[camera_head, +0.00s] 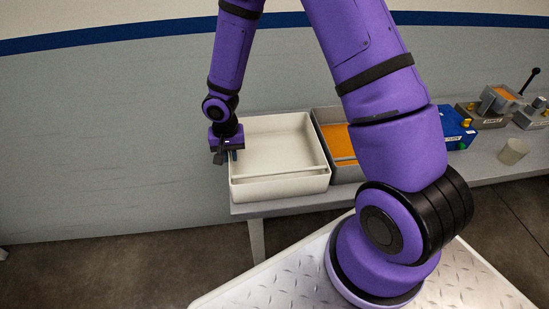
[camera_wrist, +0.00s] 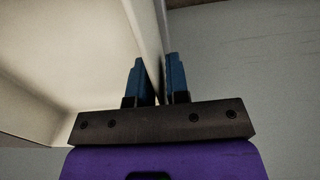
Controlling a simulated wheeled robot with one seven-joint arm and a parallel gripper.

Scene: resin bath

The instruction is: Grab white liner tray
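The white liner tray (camera_head: 282,186) is a wide, shallow, open box on the grey bench, at the left end of the bench top. My gripper (camera_head: 226,155) is at its left wall, pointing down. In the wrist view the two blue fingers of my gripper (camera_wrist: 159,82) stand on either side of the tray's thin wall (camera_wrist: 155,40). One finger is inside the tray (camera_wrist: 80,60) and the other is outside. The wall fills the narrow gap, and the fingers look shut on it. The tray sits level and looks empty.
A grey tray with orange contents (camera_head: 337,136) stands close on the right, partly hidden by my arm. Further right are a blue box (camera_head: 457,130), grey fixtures (camera_head: 482,115) and a beige cup (camera_head: 513,151). A grey wall (camera_head: 100,130) runs behind the bench (camera_head: 290,205).

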